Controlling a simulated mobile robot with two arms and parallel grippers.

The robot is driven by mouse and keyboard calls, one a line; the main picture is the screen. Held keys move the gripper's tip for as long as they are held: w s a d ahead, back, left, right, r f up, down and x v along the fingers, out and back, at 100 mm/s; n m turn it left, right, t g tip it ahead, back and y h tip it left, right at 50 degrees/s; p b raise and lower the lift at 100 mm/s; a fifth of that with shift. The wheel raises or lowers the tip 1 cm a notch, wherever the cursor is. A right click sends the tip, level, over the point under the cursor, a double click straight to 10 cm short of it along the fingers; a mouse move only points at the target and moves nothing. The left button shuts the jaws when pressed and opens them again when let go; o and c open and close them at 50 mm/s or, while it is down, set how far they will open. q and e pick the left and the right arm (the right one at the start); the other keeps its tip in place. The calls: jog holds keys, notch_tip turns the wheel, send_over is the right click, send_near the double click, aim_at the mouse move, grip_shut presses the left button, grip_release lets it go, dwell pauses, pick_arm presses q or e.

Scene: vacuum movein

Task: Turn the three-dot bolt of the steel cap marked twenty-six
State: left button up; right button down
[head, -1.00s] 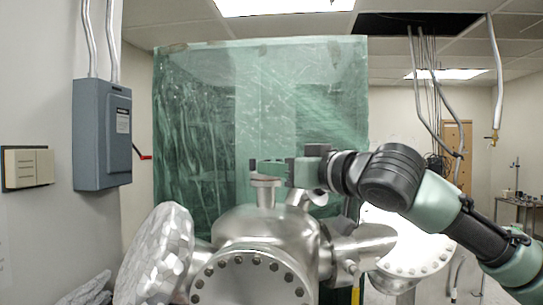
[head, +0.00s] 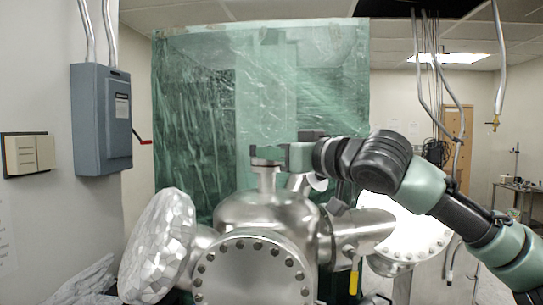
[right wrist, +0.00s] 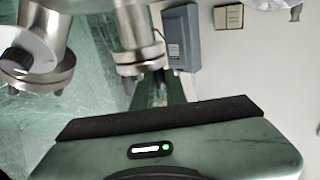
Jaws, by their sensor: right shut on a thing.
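A small steel cap (head: 265,172) tops the upright neck on the silvery vacuum chamber (head: 267,213). My right gripper (head: 264,160) reaches in from the right at the height of the cap's rim. It is shut on a bolt at that rim, which the fingers hide. The number twenty-six and the bolt's dots are too small to read. In the right wrist view a steel flange on a pipe (right wrist: 140,58) shows just beyond the dark finger (right wrist: 172,90). My left gripper is not in view.
A large faceted foil-wrapped disc (head: 158,246) stands at the left of the chamber. A bolted round flange (head: 252,272) faces me in front. A side port (head: 362,229) sticks out right below my arm. A green plastic curtain (head: 220,100) hangs behind.

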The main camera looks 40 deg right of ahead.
jog(key=shift+d+f+n+y, duration=0.1)
jog(key=shift+n+y, duration=0.4)
jog(key=shift+y, duration=0.3)
jog(key=c, duration=1.4)
grip_release()
jog(key=shift+c, duration=0.2)
jog(key=shift+s+b, duration=0.2)
jog(key=shift+b, duration=0.35)
jog(key=s+b, duration=0.4)
jog(key=s, duration=0.3)
jog(key=shift+s+d+b, duration=0.2)
jog(key=shift+b, duration=0.2)
